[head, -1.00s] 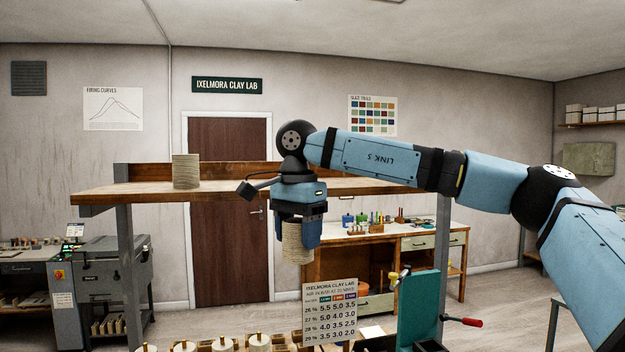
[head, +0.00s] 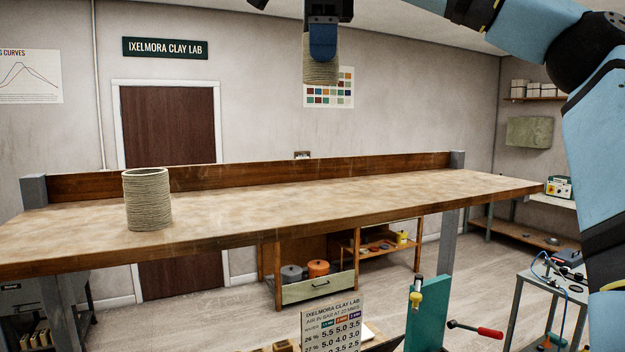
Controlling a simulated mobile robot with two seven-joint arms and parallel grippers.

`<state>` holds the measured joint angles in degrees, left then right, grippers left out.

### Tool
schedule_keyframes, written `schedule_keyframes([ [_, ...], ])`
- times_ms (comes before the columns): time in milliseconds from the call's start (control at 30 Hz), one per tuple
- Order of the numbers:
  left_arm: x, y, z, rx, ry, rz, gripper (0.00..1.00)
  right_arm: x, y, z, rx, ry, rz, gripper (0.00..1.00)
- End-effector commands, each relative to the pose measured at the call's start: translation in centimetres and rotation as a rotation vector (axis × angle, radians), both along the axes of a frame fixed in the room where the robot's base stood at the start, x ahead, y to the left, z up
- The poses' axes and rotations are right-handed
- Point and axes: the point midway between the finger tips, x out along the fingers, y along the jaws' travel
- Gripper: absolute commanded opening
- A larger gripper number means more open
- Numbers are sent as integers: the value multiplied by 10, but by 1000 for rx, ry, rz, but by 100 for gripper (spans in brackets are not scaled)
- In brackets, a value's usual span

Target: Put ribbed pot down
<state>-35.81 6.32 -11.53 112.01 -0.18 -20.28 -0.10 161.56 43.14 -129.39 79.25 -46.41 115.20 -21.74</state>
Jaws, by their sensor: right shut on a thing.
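A ribbed pot (head: 320,73) of beige clay hangs upright in my right gripper (head: 322,45), high above the wooden shelf top (head: 330,200). The gripper is shut on it, and its blue finger covers the pot's upper part. A second beige ribbed pot (head: 147,200) stands upright on the left part of the shelf top, apart from the gripper. Its open mouth faces up. My left gripper is not in view.
A raised wooden back board (head: 250,176) runs along the shelf's far edge, with grey posts at its ends. The shelf top right of the standing pot is clear. A printed chart (head: 333,325) and a teal fixture (head: 427,312) with a red-handled lever stand in front, lower down.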

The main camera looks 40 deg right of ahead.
Motion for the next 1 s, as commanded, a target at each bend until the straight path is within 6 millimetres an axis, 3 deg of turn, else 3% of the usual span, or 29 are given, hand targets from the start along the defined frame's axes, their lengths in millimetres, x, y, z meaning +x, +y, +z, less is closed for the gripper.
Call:
schedule_keyframes([
  [200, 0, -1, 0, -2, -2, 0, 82, 1, -2, -58, 5, 5, 4, 32],
  [500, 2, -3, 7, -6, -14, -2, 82, 1, -1, -122, 2, 4, 2, 32],
  [1000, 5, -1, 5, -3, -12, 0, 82, 0, -1, -168, 2, 2, 2, 32],
])
